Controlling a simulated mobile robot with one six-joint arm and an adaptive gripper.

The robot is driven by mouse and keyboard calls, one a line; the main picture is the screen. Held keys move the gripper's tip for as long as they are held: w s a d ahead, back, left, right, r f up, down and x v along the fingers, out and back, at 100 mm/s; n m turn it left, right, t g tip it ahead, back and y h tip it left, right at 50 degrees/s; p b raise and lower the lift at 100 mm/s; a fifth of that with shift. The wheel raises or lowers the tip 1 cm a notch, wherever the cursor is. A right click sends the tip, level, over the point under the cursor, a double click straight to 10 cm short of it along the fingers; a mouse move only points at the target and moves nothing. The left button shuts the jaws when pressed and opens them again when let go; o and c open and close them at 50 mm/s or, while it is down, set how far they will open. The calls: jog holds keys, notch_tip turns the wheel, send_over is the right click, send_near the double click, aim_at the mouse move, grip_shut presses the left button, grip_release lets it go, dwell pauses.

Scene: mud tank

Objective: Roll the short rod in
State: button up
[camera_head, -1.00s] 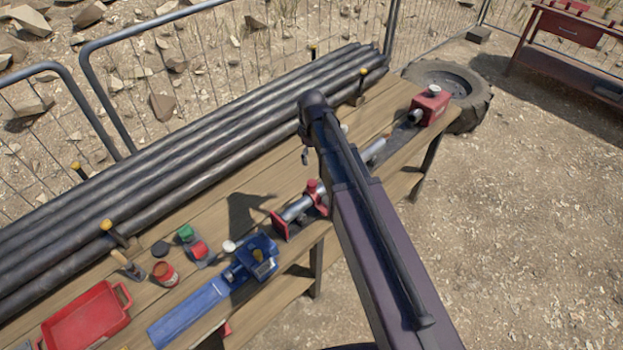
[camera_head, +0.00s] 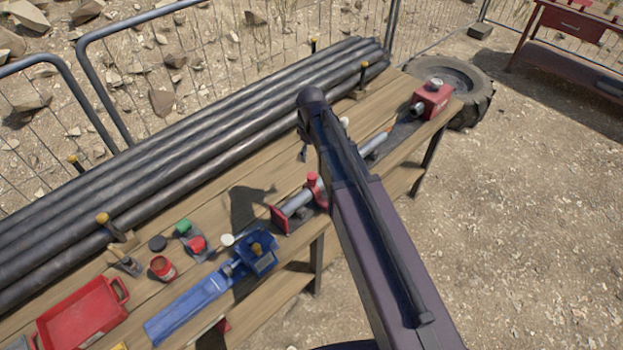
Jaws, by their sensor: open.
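A grey metal rod (camera_head: 374,147) lies on a dark track on the bench, just right of my arm. I cannot tell whether this is the short rod. A thicker grey cylinder (camera_head: 298,202) sits in a red-ended fixture (camera_head: 281,220) left of my arm. A red unit (camera_head: 432,99) with a grey nozzle stands at the bench's right end. My gripper (camera_head: 304,153) is open. It is mostly hidden behind my arm, with a small dark tip showing over the planks.
Long dark pipes (camera_head: 180,165) lie along the back of the bench between yellow-topped posts. A blue vice-like tool (camera_head: 200,299), red tray (camera_head: 80,318), red can (camera_head: 162,268) and green-capped item (camera_head: 183,227) stand at left. A tyre (camera_head: 470,85) lies beyond the right end.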

aim_at(311, 176)
jog(key=shift+f+b, duration=5.35)
jog(key=shift+f, duration=0.3)
grip_shut()
